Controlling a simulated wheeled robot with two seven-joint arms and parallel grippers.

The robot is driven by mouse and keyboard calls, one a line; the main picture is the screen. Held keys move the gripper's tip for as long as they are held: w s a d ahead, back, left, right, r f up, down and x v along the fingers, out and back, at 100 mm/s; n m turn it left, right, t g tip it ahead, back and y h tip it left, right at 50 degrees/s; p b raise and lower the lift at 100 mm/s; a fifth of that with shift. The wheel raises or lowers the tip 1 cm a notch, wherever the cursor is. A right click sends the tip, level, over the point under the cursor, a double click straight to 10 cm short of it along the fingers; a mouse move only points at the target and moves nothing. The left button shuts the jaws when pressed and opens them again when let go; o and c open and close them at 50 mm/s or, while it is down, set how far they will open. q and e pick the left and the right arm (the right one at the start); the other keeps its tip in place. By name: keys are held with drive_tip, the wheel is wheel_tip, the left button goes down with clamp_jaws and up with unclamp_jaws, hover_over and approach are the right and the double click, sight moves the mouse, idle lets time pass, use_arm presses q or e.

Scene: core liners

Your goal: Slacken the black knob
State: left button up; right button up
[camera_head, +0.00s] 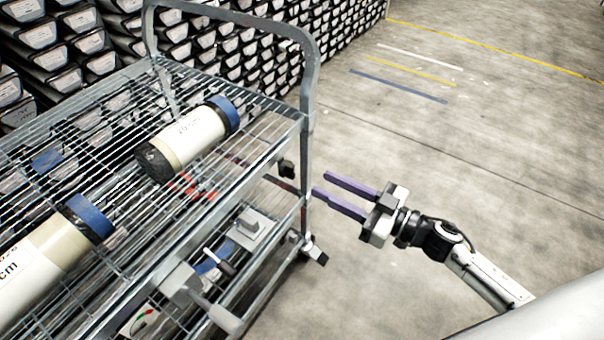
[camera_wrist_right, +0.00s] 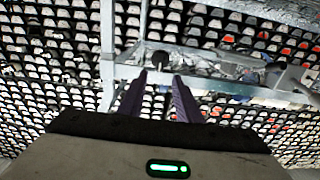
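A small black knob (camera_head: 287,168) sits just below the right edge of the cart's top shelf, near the corner post. In the right wrist view a dark round shape that looks like the knob (camera_wrist_right: 160,60) lies ahead, between the fingertips. My right gripper (camera_head: 321,184) is outside the cart, just right of the post. Its two long purple fingers point left toward the cart and stand apart with nothing between them. The fingers also show in the wrist view (camera_wrist_right: 159,77). The knob and the fingers look apart. My left gripper is not in view.
The metal cart (camera_head: 308,85) has a wire top shelf carrying two white core liners (camera_head: 190,138) (camera_head: 45,262) with blue caps. Equipment (camera_head: 245,228) stands on the lower shelf. The post is close to my right fingers. Racked trays (camera_head: 250,60) line the back. The floor right is clear.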

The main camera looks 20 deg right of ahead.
sight(294, 170)
drive_tip(key=x, duration=0.7)
drive_tip(key=shift+w+a, duration=0.15)
drive_tip(key=shift+w, duration=0.1)
clamp_jaws()
